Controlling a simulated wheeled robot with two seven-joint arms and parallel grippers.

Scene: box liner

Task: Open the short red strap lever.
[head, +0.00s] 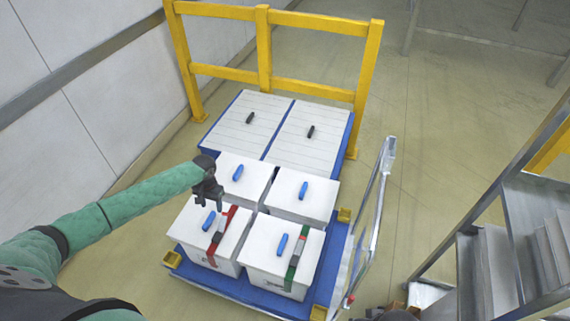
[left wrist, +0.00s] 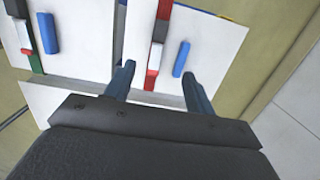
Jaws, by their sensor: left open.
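The red strap (head: 228,217) runs over the lid of the front left white box, beside a blue handle. Its short lever (head: 217,237), grey and dark, lies along the strap on the lid. The left wrist view also shows the red strap (left wrist: 164,9) and the lever (left wrist: 155,56), apparently lying flat. My left gripper (head: 208,198) is open and empty above the back part of this box. In the left wrist view, the fingers (left wrist: 159,70) spread to either side of the strap's line, and I cannot tell their height above it. My right gripper is not clearly visible.
The front right box has a green strap (head: 292,270) and a blue handle (head: 281,244). More white boxes stand behind on the blue cart (head: 335,255). A yellow rail (head: 264,50) stands at the back, a metal cart handle (head: 378,200) and steps (head: 490,265) at right.

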